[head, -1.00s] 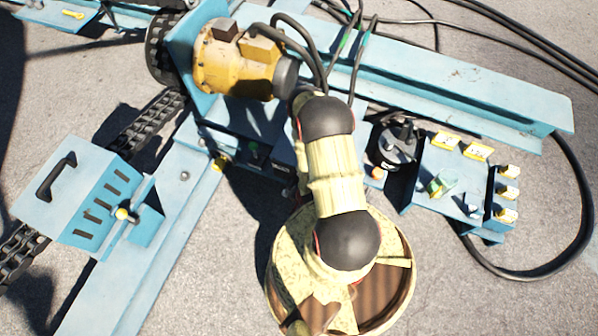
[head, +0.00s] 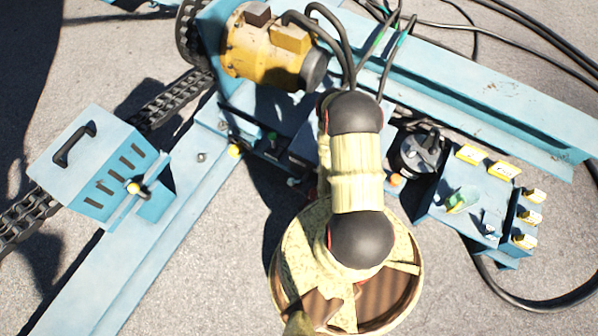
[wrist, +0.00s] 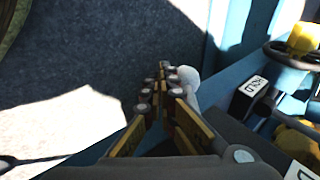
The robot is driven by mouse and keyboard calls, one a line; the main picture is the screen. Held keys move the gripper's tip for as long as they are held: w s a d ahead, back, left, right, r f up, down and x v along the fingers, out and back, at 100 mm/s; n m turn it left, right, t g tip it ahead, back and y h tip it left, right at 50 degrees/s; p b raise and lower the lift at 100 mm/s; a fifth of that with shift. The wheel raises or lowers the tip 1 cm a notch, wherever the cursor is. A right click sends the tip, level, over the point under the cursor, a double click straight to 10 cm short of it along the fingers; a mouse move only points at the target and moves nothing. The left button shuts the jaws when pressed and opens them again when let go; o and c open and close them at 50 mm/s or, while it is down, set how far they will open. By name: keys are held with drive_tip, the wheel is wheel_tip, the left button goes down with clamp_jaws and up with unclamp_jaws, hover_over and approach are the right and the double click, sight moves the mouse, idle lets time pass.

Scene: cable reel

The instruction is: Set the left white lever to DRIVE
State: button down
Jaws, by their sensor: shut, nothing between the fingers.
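My gripper (wrist: 163,72) shows in the wrist view with its fingers together and nothing between them. A round white knob (wrist: 187,76), likely the white lever's end, is just to the right of the fingertips. I cannot tell whether they touch. The lever's shaft is mostly hidden by the fingers. No DRIVE label can be read. In the head view my arm hides the gripper and the lever.
A black wheel-like part with a yellow piece (wrist: 303,38) stands at the right of the wrist view. In the head view a yellow motor (head: 270,48), a blue control box (head: 465,205) and a slotted blue box (head: 95,165) surround my arm. Cables lie at the right.

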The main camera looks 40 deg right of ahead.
idle(0.4)
drive_tip(key=v, duration=0.7)
drive_tip(key=shift+r, duration=0.2)
drive_tip(key=shift+s, duration=0.15)
idle(0.3)
